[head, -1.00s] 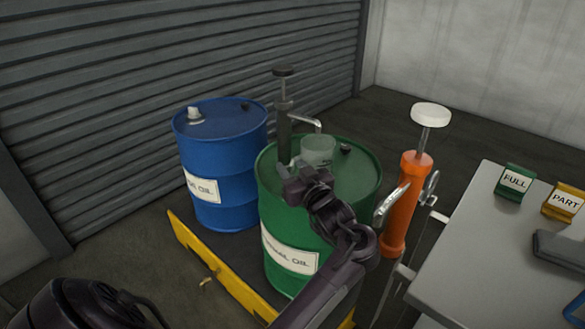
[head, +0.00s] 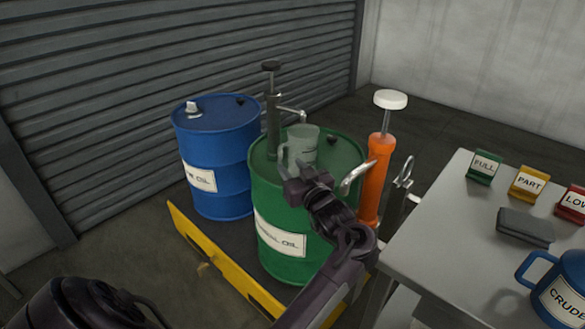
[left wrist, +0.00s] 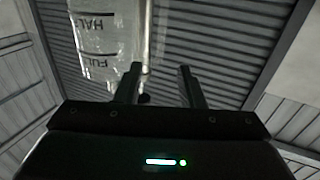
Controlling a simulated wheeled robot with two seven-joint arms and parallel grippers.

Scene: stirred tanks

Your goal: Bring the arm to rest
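My left gripper (head: 298,178) is in front of a clear measuring jug (head: 303,148), over the near part of the green drum's top (head: 345,160). The jug stands upright by the drum pump, its handle toward the left. In the left wrist view my left gripper (left wrist: 162,76) has its two fingers apart, with no object seen gripped between them. The jug (left wrist: 105,40) shows beside the left finger, with marks reading HAL and FULL. In the head view the fingertips are hard to make out against the jug. My right gripper is out of view.
A dark hand pump (head: 272,125) rises from the green drum. A blue drum (head: 215,160) stands to the left. An orange pump (head: 375,180) stands right of the green drum. The grey table (head: 440,230) holds coloured signs, a dark flat object (head: 525,227) and a blue jug (head: 560,290).

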